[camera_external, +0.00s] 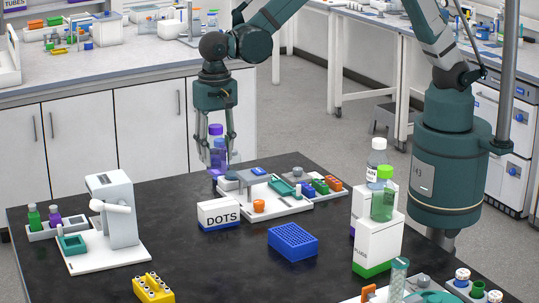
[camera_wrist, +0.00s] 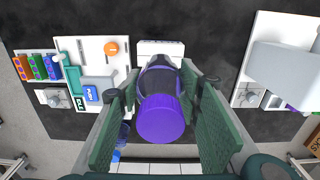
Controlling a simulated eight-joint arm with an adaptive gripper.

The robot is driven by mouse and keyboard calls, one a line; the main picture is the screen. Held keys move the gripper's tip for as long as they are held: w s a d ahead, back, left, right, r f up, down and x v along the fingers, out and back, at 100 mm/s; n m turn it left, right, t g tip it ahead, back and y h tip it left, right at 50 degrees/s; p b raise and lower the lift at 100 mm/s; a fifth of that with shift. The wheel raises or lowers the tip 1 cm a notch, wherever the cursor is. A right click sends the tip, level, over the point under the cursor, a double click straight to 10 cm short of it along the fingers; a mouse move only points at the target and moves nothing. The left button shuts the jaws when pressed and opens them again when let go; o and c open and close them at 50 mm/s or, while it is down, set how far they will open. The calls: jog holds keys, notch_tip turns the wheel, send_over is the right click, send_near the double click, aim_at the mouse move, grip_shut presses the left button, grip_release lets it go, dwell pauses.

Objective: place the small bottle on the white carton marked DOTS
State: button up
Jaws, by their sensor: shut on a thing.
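My gripper (camera_external: 217,152) is shut on a small bottle with a purple cap (camera_external: 217,143), held upright above the far edge of the black table. The wrist view shows its purple cap (camera_wrist: 161,119) and dark, clear body between the green finger pads (camera_wrist: 162,118). The white carton marked DOTS (camera_external: 219,214), with a blue base, stands on the table below and nearer the external camera than the bottle. Its top is bare. In the wrist view the carton (camera_wrist: 160,47) shows just beyond the bottle, partly hidden by it.
A white tray (camera_external: 281,210) with an orange cap and small blocks lies right of the carton. A blue rack (camera_external: 293,242) stands in front. A tall white carton (camera_external: 377,241) near bottles stands at right, a white instrument (camera_external: 118,212) at left. Black tabletop left of the carton is clear.

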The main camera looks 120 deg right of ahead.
aim_at(217, 171)
jog(key=shift+f, duration=2.75)
jog(key=shift+f, duration=0.15)
jog(key=shift+f, duration=1.75)
jog(key=shift+f, duration=0.1)
jog(key=o, duration=0.6)
jog(key=shift+f, duration=0.1)
jog(key=shift+c, duration=0.2)
jog(key=o, duration=0.4)
jog(key=shift+r, duration=0.2)
notch_tip(217, 171, up, 12)
jog(key=shift+r, duration=0.1)
